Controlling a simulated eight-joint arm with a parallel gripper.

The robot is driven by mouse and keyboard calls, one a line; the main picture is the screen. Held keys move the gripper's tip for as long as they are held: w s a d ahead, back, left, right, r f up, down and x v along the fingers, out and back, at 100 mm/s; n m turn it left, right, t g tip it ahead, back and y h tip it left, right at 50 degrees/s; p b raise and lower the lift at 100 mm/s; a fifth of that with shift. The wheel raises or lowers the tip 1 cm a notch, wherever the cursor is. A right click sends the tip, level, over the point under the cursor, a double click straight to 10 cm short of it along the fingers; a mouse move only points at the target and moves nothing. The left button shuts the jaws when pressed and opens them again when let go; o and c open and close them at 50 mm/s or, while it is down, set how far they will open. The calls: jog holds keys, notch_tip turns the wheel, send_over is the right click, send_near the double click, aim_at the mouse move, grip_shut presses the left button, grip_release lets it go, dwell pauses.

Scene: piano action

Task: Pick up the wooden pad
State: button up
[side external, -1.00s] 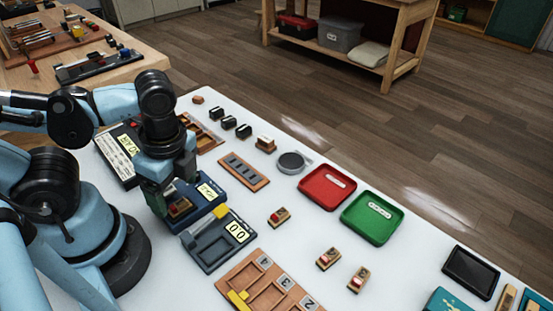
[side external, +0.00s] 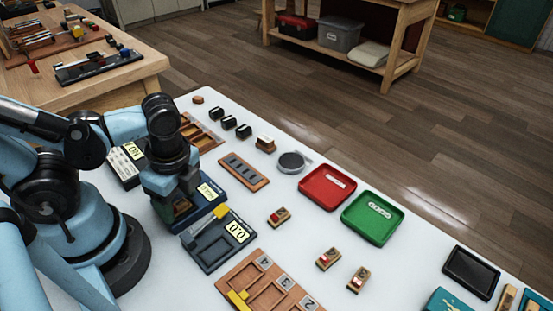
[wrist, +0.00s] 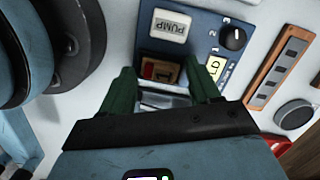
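A small wooden pad (wrist: 160,70) with a red part lies in a dark recess of a blue pump device (wrist: 205,22) in the wrist view. My gripper (wrist: 160,69) is open, with its green fingertips on either side of the pad and apart from it. In the side view my gripper (side external: 174,206) is low over the blue device (side external: 208,193) and mostly hides the pad. Similar wooden pieces with red and white tops (side external: 278,217) (side external: 328,258) (side external: 359,279) lie on the white table.
A grey device with a display (side external: 218,243) sits close in front of the blue one. A wooden slotted strip (side external: 244,172), a red tray (side external: 327,187) and a green tray (side external: 371,218) stand to the right. A compartment tray (side external: 262,290) is at the front.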

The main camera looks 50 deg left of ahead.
grip_shut()
jog(key=shift+r, duration=0.25)
